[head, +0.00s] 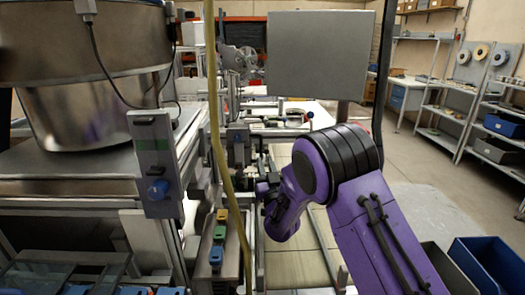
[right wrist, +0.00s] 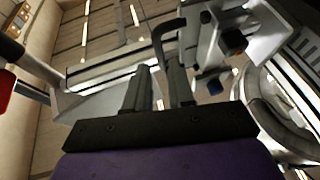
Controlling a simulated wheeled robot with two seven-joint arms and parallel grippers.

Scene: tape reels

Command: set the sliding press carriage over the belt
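My right gripper (head: 264,187) reaches in over the machine line, at the end of my purple arm. In the right wrist view its two dark fingers (right wrist: 158,85) stand apart with a gap between them. A dark bent rod (right wrist: 157,42), like a handle, comes down near the fingertips; contact cannot be told. A metal bracket with dark knobs (right wrist: 235,42) is beside it. A pale belt-like strip (head: 295,265) runs below my arm in the head view. Dark fittings on rails (head: 238,135) lie beyond the gripper; which part is the press carriage is unclear. My left gripper is out of view.
A steel bowl (head: 85,105) and a control box with a blue knob (head: 155,165) stand at left. A yellow hose (head: 215,130) hangs in front. A grey panel (head: 318,55) blocks the upper middle. Blue bins (head: 488,265) are at lower right; shelves (head: 450,95) stand behind.

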